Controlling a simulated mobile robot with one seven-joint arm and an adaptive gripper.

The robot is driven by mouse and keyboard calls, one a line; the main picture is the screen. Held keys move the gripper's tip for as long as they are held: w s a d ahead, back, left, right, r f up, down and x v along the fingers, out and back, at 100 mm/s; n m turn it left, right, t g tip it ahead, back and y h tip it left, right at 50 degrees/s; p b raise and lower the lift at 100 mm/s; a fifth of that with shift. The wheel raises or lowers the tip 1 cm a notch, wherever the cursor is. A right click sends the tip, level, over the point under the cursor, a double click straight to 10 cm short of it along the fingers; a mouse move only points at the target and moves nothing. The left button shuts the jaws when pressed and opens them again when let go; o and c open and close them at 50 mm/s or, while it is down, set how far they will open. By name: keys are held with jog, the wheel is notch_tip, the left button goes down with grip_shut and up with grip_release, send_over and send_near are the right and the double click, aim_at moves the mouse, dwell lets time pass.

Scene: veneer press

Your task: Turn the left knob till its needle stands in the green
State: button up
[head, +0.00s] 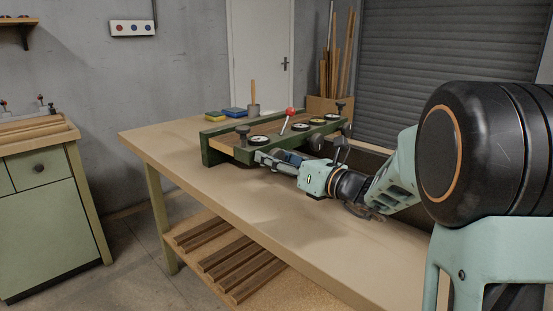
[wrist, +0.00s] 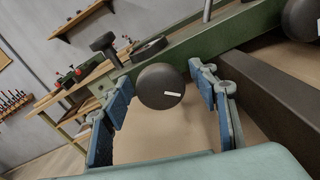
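The press (head: 228,151) has a green frame and stands on the workbench. The left knob (wrist: 160,86) is a dark round knob with a short white mark pointing to the lower right; my gripper hides it in the head view. My gripper (wrist: 162,88) is open, with one blue-padded finger on each side of this knob and small gaps showing. In the head view my gripper (head: 262,157) is at the press's front left. The left gauge (head: 258,140) is a pale dial on top; its needle and green zone are too small to read.
A second dark knob (wrist: 300,20) is at the right of the wrist view. The bench front (head: 210,185) is clear.

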jog(key=c, duration=1)
jog(key=shift+r+p, duration=0.1)
jog(key=shift+p, duration=0.45)
jog(key=m+p, duration=0.2)
jog(key=p, duration=0.1)
jog(key=shift+d+r, duration=0.1)
jog(key=shift+r, duration=0.1)
jog(key=m+p, duration=0.3)
jog(key=p, duration=0.2)
jog(key=shift+m, duration=0.4)
jog(key=m+p, duration=0.4)
jog(key=p, duration=0.2)
jog(key=shift+f, duration=0.15)
jog(key=shift+f+m+g+p, duration=0.1)
jog(key=shift+m+g+p, duration=0.2)
jog(key=shift+p, duration=0.35)
jog(key=shift+f, duration=0.15)
